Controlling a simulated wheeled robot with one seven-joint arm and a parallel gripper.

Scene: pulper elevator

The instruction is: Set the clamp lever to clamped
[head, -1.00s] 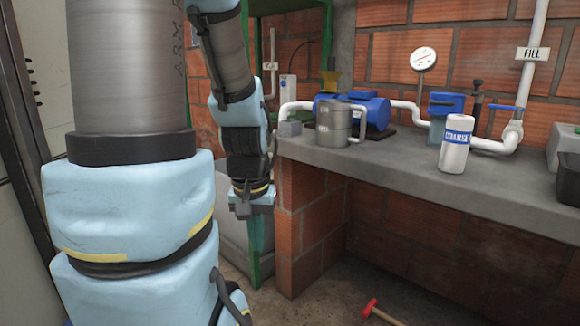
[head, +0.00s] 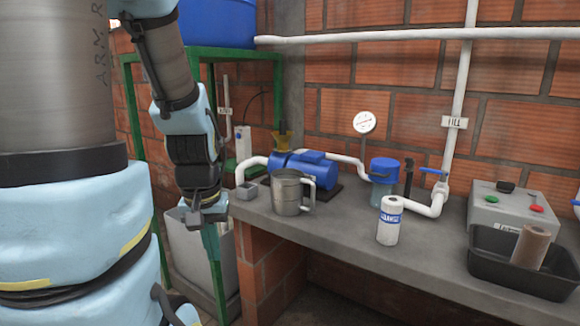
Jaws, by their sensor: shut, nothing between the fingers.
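No part that I can surely name as the clamp lever shows in the head view. A dark upright fitting (head: 408,176) stands beside the blue-lidded clear strainer (head: 383,175) on the bench, but it is too small to tell whether it is a lever or how it is set. A blue valve handle (head: 433,171) sits on the white pipe to its right. My gripper (head: 204,222) points down at the bench's left end, left of the metal jug and apart from the strainer. Its fingers are shut and empty.
On the concrete bench (head: 345,238) stand a blue pump (head: 300,172), a metal jug (head: 289,192), a white labelled bottle (head: 389,220), a grey control box (head: 510,212) and a black tray (head: 500,262). A green frame (head: 133,110) holds a blue tank (head: 218,22).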

